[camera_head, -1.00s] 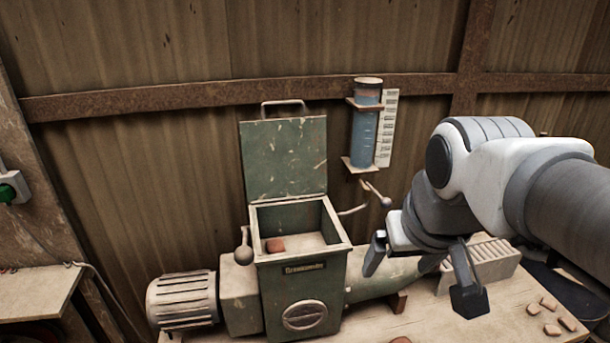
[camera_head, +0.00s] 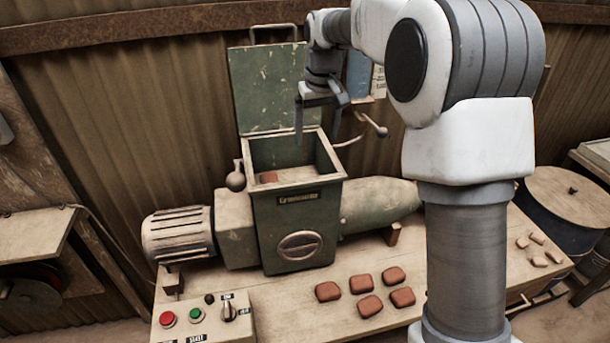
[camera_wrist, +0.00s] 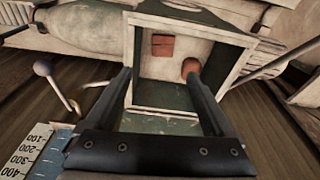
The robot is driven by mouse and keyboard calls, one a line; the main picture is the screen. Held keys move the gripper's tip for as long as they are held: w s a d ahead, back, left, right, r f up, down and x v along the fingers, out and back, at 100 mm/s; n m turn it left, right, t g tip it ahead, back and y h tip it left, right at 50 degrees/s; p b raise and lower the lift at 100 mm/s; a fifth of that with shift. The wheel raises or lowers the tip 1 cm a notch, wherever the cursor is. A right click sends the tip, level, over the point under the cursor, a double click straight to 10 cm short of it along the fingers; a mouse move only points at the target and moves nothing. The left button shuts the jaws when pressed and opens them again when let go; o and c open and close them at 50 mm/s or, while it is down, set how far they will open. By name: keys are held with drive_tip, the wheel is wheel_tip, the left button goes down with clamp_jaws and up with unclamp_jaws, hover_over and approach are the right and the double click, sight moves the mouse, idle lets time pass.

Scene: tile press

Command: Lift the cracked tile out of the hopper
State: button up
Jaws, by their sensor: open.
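The green hopper (camera_head: 322,215) stands open on the bench, its lid (camera_head: 262,95) raised behind it. In the wrist view, a squarish red-brown tile (camera_wrist: 162,45) lies inside by the wall at the picture's top. A dark line runs across it, like a crack. A second, rounded reddish piece (camera_wrist: 189,66) lies to its right, partly behind a finger. In the head view one reddish piece (camera_head: 268,177) shows inside; the front wall hides part of the floor. My gripper (camera_head: 320,117) is open and empty, above the hopper mouth and pointing down. Its fingers (camera_wrist: 158,75) straddle the opening in the wrist view.
A lever with a ball knob (camera_head: 235,180) stands left of the hopper, another handle (camera_head: 378,128) to its right. The raised lid is close behind my gripper. Several reddish tiles (camera_head: 370,306) lie on the bench in front, beside a button box (camera_head: 205,318).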

drive_tip(key=w+f, duration=0.1)
drive_tip(key=f, duration=0.3)
drive_tip(key=w+a+f, duration=0.1)
drive_tip(key=f, duration=0.4)
drive_tip(key=w+f, duration=0.1)
drive_tip(key=f, duration=0.4)
drive_tip(key=shift+w+a+p, duration=0.15)
drive_tip(key=shift+w+p, duration=0.05)
drive_tip(key=shift+p, duration=0.1)
drive_tip(key=shift+w+a+f+p, duration=0.1)
drive_tip(key=shift+w+f+p, duration=0.05)
drive_tip(key=shift+f, duration=0.75)
drive_tip(key=shift+w+a+f+p, duration=0.1)
drive_tip(key=shift+f+p, duration=0.1)
drive_tip(key=shift+f, duration=0.65)
drive_tip(key=shift+w+a+f+p, duration=0.1)
drive_tip(key=shift+w+f+p, duration=0.05)
drive_tip(key=shift+f, duration=0.75)
drive_tip(key=c, duration=1.2)
drive_tip(key=shift+r, duration=0.15)
